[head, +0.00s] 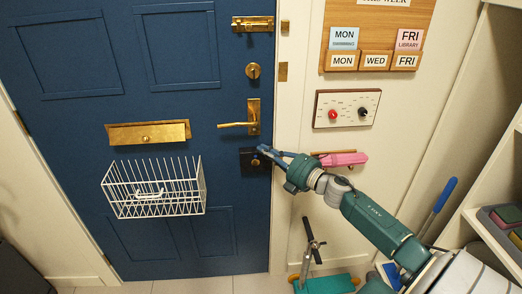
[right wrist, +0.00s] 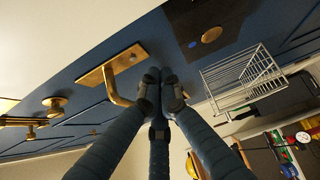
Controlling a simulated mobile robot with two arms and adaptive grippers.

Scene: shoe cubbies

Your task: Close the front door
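The blue front door (head: 215,80) fills the left of the head view, its right edge against the cream frame. No clear gap shows; I cannot tell whether it is latched. Its brass lever handle (head: 253,117) points left and also shows in the right wrist view (right wrist: 122,66). Below the lever is a black lock plate (head: 246,167) with a round brass piece. My right gripper (head: 262,149) is in front of the door edge, just under the lever, beside the plate. Its fingertips (right wrist: 162,84) are together with nothing visible between them. Contact with the door is unclear. My left gripper is out of view.
A brass slide bolt (head: 252,23) and round lock (head: 253,71) sit above the lever. A white wire basket (head: 153,188) hangs under the mail slot (head: 148,133). A teal scooter (head: 325,284) stands by the right wall, below a pink item (head: 344,159). Shelves stand at right.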

